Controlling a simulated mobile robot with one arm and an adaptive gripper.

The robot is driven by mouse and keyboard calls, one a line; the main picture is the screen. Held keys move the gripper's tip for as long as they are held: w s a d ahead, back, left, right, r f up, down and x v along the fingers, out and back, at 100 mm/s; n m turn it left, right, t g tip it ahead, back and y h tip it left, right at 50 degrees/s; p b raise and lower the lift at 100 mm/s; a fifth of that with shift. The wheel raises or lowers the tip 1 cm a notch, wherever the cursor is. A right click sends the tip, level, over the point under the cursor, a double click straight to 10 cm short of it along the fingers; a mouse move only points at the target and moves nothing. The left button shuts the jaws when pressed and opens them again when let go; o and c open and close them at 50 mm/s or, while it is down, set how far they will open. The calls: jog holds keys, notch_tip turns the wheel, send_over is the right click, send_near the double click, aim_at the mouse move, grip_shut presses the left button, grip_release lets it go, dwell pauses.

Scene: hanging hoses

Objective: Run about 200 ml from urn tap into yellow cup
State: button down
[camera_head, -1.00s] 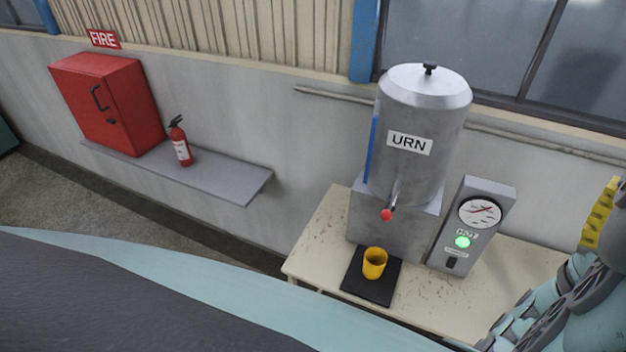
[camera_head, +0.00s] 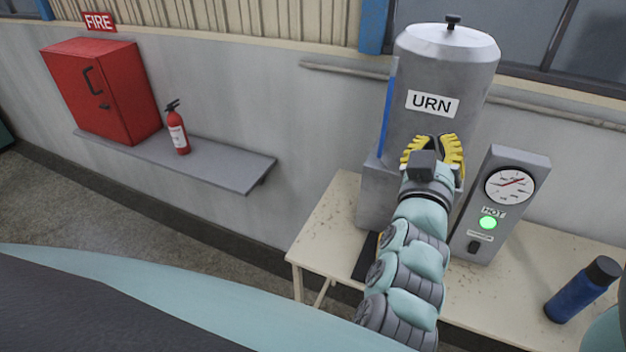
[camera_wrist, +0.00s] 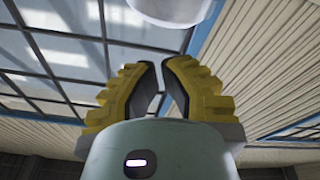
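The metal urn (camera_head: 440,80), labelled URN, stands on the cream table (camera_head: 325,230). My gripper (camera_head: 436,142) is in front of its lower body, with its yellow fingers pointing up. The fingers are partly open, with a narrow gap and nothing visible between them in the wrist view (camera_wrist: 161,66). The urn's red-tipped tap is hidden behind my gripper, so I cannot tell whether they touch. The yellow cup is hidden behind my arm. Only the left edge of its black mat (camera_head: 365,260) shows.
A gauge box (camera_head: 497,205) with a lit green HOT light stands right of the urn. A blue bottle (camera_head: 580,292) is at the table's right. A red fire cabinet (camera_head: 100,90) and an extinguisher (camera_head: 177,130) sit on a wall shelf (camera_head: 220,172) at left.

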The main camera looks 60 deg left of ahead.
jog(key=s+a+f+n+g+b, duration=0.1)
jog(key=s+a+f+n+g, duration=0.1)
jog(key=f, duration=0.4)
jog(key=shift+s+a+f+n+g, duration=0.15)
jog(key=shift+s+n+g, duration=0.15)
jog(key=shift+s+g, duration=0.5)
jog(key=shift+w+y, duration=0.2)
jog(key=shift+y, duration=0.1)
jog(key=p+x, duration=0.3)
jog(key=x, duration=0.7)
jog(key=shift+d+f+p, duration=0.6)
jog(key=shift+f+p, duration=0.2)
jog(key=shift+p, duration=0.6)
jog(key=shift+d+f+p, duration=0.55)
jog(key=shift+f+p, duration=0.25)
jog(key=shift+p, duration=0.6)
jog(key=shift+f, duration=0.1)
jog(key=shift+s+f, duration=0.1)
